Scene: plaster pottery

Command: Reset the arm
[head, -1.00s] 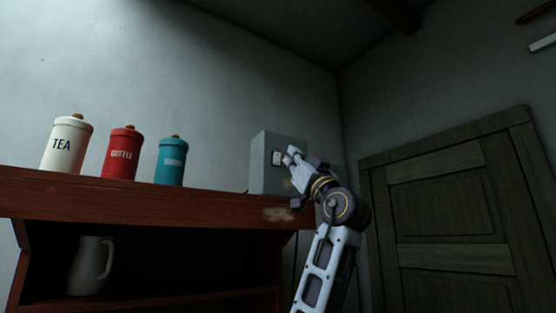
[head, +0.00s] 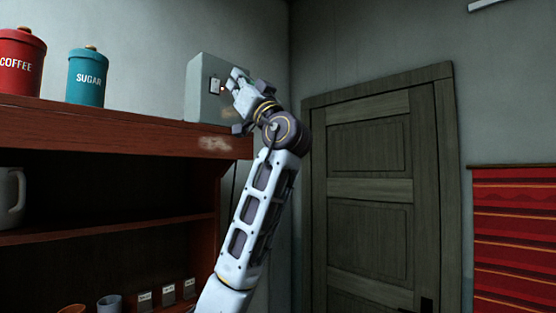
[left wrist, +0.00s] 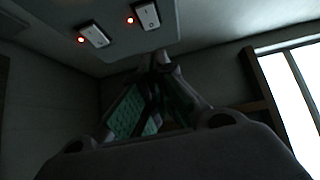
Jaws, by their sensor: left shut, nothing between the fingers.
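My left arm rises from the bottom of the head view. My left gripper (head: 236,80) is at the front of a grey switch box (head: 204,92) that stands on the right end of the wooden shelf. In the left wrist view the gripper's fingers (left wrist: 157,62) are together with nothing between them, just below the box's face. That face carries two white rocker switches (left wrist: 147,15), each beside a lit red light. Whether the fingertips touch the box cannot be told. My right gripper is in neither view.
The wooden shelf (head: 130,130) holds a red coffee canister (head: 20,65) and a teal sugar canister (head: 87,78) on top. A white jug (head: 10,195) and several small items sit lower. A wooden door (head: 370,200) and a red striped hanging (head: 513,245) are at the right.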

